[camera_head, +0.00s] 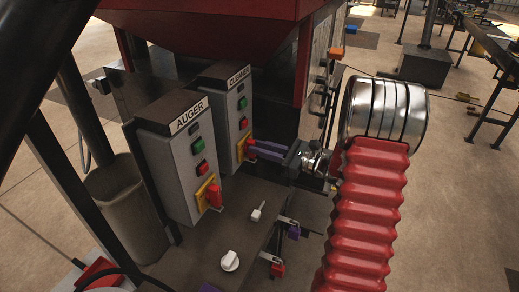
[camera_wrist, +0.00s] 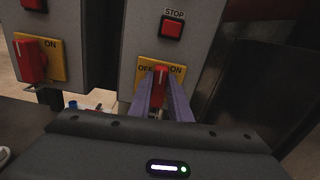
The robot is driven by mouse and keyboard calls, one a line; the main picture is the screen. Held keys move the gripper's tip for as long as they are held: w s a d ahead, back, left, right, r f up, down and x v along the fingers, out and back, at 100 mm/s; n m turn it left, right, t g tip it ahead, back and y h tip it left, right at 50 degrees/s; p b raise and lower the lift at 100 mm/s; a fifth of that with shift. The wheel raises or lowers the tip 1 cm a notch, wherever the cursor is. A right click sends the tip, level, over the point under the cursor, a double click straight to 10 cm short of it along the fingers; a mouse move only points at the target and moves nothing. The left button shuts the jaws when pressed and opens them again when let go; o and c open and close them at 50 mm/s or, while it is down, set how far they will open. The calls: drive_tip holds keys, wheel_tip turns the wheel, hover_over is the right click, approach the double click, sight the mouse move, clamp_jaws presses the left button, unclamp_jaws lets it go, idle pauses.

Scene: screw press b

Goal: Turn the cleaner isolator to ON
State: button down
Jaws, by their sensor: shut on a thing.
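The cleaner isolator is a red handle (camera_wrist: 160,75) on a yellow plate (camera_wrist: 141,74), low on the grey CLEANER box (camera_head: 232,110). In the wrist view the plate reads OFF on the left and ON on the right. The handle's visible top lies between these words. My gripper (camera_wrist: 159,90) is shut on the handle, with one purple finger on each side. In the head view my gripper (camera_head: 254,147) reaches the box from the right, and the red handle (camera_head: 251,152) shows only in part at the fingertips.
The AUGER box (camera_head: 175,150) stands left of the CLEANER box, with its own red isolator (camera_head: 214,195). A red STOP button (camera_wrist: 172,27) sits above the cleaner isolator. A dark bench top (camera_head: 195,245) with white knobs lies in front. A grey bin (camera_head: 125,205) stands left.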

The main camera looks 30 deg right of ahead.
drive_tip(key=shift+f+m, duration=0.25)
drive_tip(key=shift+m, duration=0.35)
drive_tip(key=c, duration=1.6)
unclamp_jaws()
drive_tip(key=shift+r, duration=0.2)
drive_tip(key=shift+c, duration=0.2)
drive_tip(key=shift+d, duration=0.1)
drive_tip(key=v, duration=1.3)
drive_tip(key=shift+s+d, duration=0.15)
drive_tip(key=shift+s, duration=0.1)
